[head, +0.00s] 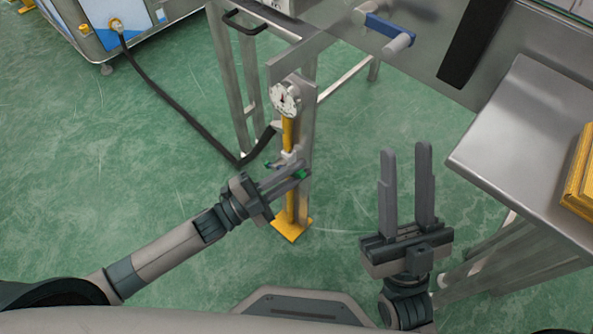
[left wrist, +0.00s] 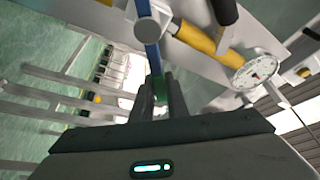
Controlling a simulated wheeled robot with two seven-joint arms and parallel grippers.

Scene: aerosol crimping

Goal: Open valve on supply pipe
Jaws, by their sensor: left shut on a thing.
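The supply pipe (head: 289,134) is yellow and upright, mounted on a grey post, with a white round gauge (head: 285,98) at its top. A valve with a green handle (head: 301,174) sits low on the pipe. My left gripper (head: 297,173) is shut on the green handle, beside the pipe. In the left wrist view the green handle (left wrist: 160,84) shows between the fingertips, which hide part of it. The pipe (left wrist: 205,40) and gauge (left wrist: 257,70) also show there. My right gripper (head: 406,150) is open and empty, to the right of the pipe.
A black hose (head: 180,108) runs from a blue-and-white machine (head: 85,22) to the pipe. A blue crank with a grey knob (head: 398,43) is on the metal bench above. A steel table (head: 530,120) stands at right.

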